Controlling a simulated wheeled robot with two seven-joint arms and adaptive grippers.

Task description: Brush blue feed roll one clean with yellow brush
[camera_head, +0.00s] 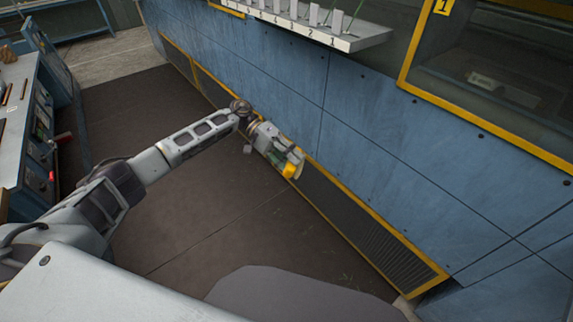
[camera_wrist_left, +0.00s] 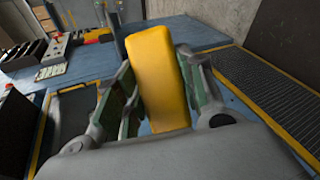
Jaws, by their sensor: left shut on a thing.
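My left gripper (camera_head: 284,155) is at the end of my outstretched left arm, close to the blue machine wall in the head view. It is shut on the yellow brush (camera_head: 290,170). In the left wrist view the yellow brush (camera_wrist_left: 157,75) sits between the two green-padded fingers of the left gripper (camera_wrist_left: 155,90), its block sticking out past them. Bristles cannot be made out. No blue feed roll can be made out in either view. My right gripper is not in view.
A blue machine wall (camera_head: 385,150) fills the right side, with a yellow-framed window (camera_head: 485,75) marked 1 and a numbered white shelf (camera_head: 320,28). A dark vent grille (camera_head: 365,230) runs low along it. A workbench (camera_head: 15,120) stands left. The brown floor mat (camera_head: 170,230) is clear.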

